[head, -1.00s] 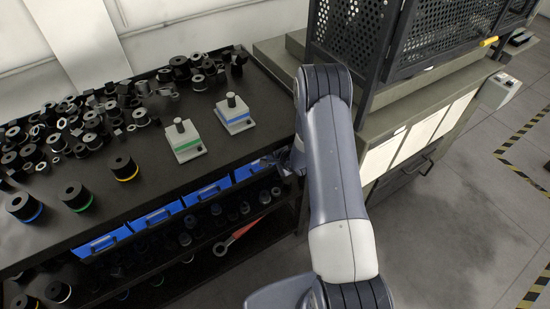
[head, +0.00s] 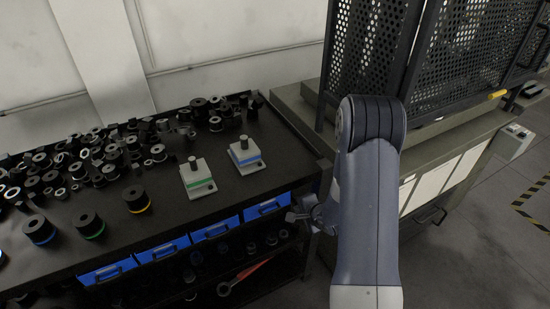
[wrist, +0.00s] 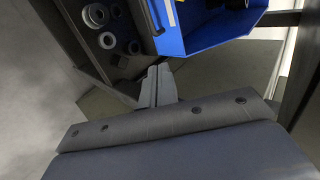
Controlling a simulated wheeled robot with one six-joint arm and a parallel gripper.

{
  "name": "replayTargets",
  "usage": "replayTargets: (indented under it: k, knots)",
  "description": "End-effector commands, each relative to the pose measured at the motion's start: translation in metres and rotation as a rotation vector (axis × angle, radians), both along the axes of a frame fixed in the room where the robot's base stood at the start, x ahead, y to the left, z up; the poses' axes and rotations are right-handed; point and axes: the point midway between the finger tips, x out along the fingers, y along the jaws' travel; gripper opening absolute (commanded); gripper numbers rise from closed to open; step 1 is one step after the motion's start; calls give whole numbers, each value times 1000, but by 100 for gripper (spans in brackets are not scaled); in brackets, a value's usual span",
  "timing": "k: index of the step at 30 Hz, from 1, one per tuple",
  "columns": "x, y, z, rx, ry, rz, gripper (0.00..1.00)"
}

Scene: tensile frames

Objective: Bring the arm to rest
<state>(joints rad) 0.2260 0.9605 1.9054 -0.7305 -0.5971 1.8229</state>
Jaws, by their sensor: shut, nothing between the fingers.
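My arm (head: 368,215) reaches up and forward at the right of the head view, bent at its dark upper joint. My gripper (head: 296,215) shows only partly, left of the arm, in front of the right end of the bench and near the blue bins. Part of it is hidden behind the arm link. In the wrist view the gripper (wrist: 157,78) has its fingers together with nothing between them. A blue bin (wrist: 205,30) lies just beyond the fingertips there.
The black bench (head: 160,222) holds many dark rings and cylinders. Two grey blocks stand on it, one green-striped (head: 197,178), one blue-striped (head: 245,156). A red-handled tool (head: 243,278) lies on the lower shelf. A mesh cage (head: 375,45) stands behind my arm.

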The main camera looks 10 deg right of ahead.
Motion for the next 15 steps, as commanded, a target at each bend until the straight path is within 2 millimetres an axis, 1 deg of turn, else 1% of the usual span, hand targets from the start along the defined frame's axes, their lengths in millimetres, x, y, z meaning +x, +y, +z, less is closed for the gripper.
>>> replayTargets:
  k: [9,11,15]
  knots:
    - [2,1,-2,0,1,0,0]
    - [5,2,-6,0,1,1,0]
    - [18,6,-20,0,2,2,0]
